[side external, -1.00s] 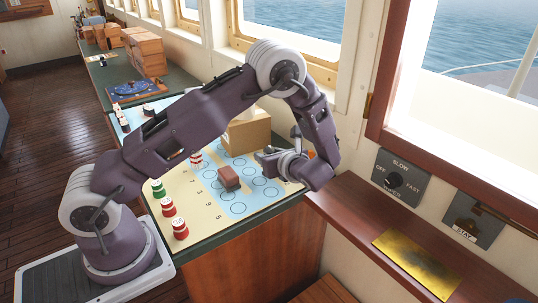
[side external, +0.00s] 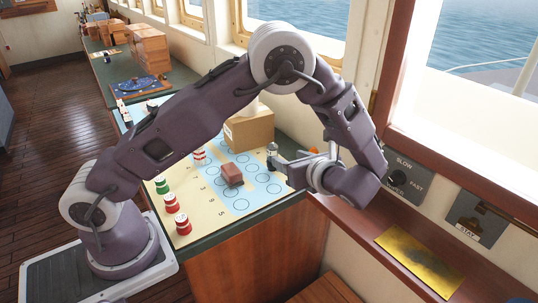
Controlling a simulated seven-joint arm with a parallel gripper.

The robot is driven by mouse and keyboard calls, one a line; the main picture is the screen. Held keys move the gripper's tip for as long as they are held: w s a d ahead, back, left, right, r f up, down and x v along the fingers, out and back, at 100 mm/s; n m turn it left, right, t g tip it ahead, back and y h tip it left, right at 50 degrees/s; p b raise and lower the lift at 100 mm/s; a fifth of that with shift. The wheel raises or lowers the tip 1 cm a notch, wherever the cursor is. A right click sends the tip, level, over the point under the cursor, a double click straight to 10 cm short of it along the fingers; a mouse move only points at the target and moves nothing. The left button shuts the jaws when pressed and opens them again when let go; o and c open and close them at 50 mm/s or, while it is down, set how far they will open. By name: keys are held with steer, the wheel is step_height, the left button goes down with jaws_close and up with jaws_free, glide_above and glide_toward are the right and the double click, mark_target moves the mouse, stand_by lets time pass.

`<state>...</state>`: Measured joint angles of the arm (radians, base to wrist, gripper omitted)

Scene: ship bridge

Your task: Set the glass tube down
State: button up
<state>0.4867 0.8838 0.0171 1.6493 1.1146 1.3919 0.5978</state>
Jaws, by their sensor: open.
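My gripper (side external: 280,160) is at the right end of the mat, low and pointing left, with its jaws open. A small grey upright piece (side external: 272,149) with a dark top shows right at its fingertips. It may be the glass tube or part of a finger; I cannot tell which. No clear glass outline can be made out elsewhere. Whether this piece touches the fingers or the mat is too small to tell.
A printed mat (side external: 211,217) with blue circles covers the table end. A reddish-brown block (side external: 232,174) lies on it. Red and green stacked pieces (side external: 182,224) line its left side. A cardboard box (side external: 249,130) stands behind, and a wooden ledge (side external: 372,232) lies right.

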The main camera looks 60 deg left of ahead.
steer(key=s+a+r+n+g+h, duration=0.1)
steer(key=s+r+n+g+h, duration=0.1)
steer(key=s+r+n+h, duration=0.75)
steer(key=s+d+r+n+t+h, duration=0.2)
steer(key=s+d+n, duration=0.1)
steer(key=s+n, duration=0.2)
steer(key=s+d+r+n+t+h, duration=0.2)
steer(key=s+d+r+n+t, duration=0.1)
steer(key=s, duration=0.7)
steer(key=d+n, duration=0.1)
steer(key=n, duration=0.1)
steer(key=shift+n, duration=0.35)
